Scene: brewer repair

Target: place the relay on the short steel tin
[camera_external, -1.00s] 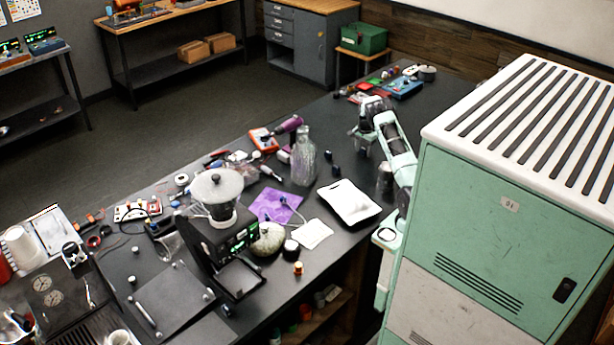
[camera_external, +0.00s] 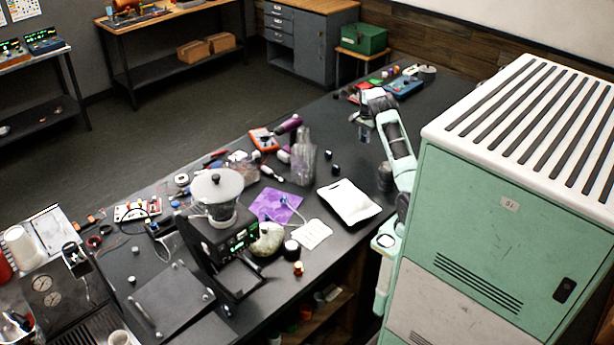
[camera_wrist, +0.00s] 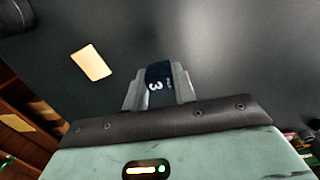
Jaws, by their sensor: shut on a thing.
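My gripper (camera_wrist: 160,88) is shut on a dark blue block with white markings, which I take to be the relay (camera_wrist: 158,76). In the external view my gripper (camera_external: 362,125) points down over the far right part of the black bench, with the relay below it. A short, wide grey tin (camera_external: 427,73) stands at the far end of the bench, beyond my gripper. A taller grey tin (camera_external: 385,178) stands close beside my arm.
Two small dark blocks (camera_external: 329,154) stand near a clear glass bottle (camera_external: 303,160). A white tray (camera_external: 348,201) lies nearer. A blue box (camera_external: 404,86) and small coloured parts lie near the far tin. The wrist view shows a tan card (camera_wrist: 91,62).

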